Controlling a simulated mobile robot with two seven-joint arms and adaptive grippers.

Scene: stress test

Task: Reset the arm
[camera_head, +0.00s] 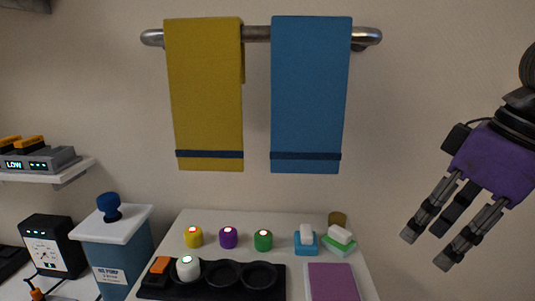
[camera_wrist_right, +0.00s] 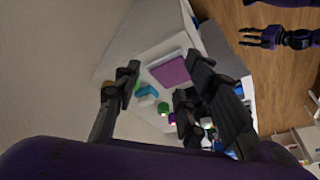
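My right gripper (camera_head: 430,244) hangs at the right of the head view, in front of the bare wall and right of the blue towel. Its dark fingers point down and left, spread apart with nothing between them. In the right wrist view the same gripper (camera_wrist_right: 162,76) is open, with the tabletop beyond its fingers. My left arm is not in the head view. A dark gripper, seemingly my left one (camera_wrist_right: 262,38), shows small at the upper right of the wrist view; its opening is unclear.
Yellow (camera_head: 205,100) and blue (camera_head: 310,100) towels hang on a metal bar (camera_head: 257,34). Below, a white table carries coloured knobs, a black tray (camera_head: 213,292), sponges and a purple pad (camera_head: 332,283). A blue bin (camera_head: 118,262) stands left. Space around my right gripper is clear.

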